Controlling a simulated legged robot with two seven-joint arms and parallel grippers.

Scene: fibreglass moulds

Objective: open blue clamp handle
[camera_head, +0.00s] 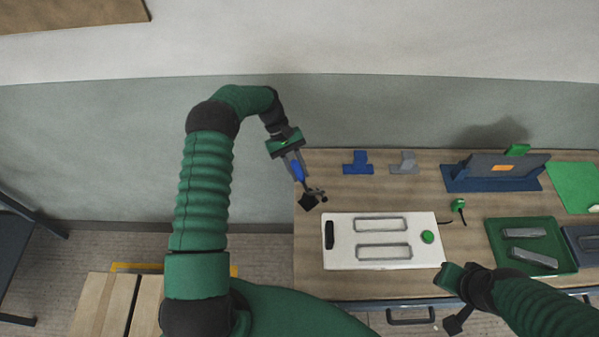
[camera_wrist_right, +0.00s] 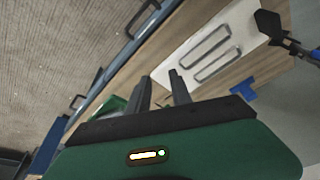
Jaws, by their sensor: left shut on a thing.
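The clamp (camera_head: 314,195) is dark, with a blue handle (camera_head: 298,171), and sits at the left edge of the wooden table. My left gripper (camera_head: 295,165) comes down over the blue handle and is shut on it; the fingers partly hide the handle. In the right wrist view, the dark clamp (camera_wrist_right: 275,30) shows at the top right. My right gripper (camera_head: 457,320) is low over the table's front edge, away from the clamp. Its two dark fingers (camera_wrist_right: 162,88) stand apart in the right wrist view, with nothing between them.
A white panel (camera_head: 342,255) with two grey frames lies right of the clamp. A blue block (camera_head: 357,163) and a grey block (camera_head: 405,163) stand behind it. A green tray (camera_head: 497,250), a blue stand (camera_head: 490,182) and a green mat (camera_head: 575,182) are on the right.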

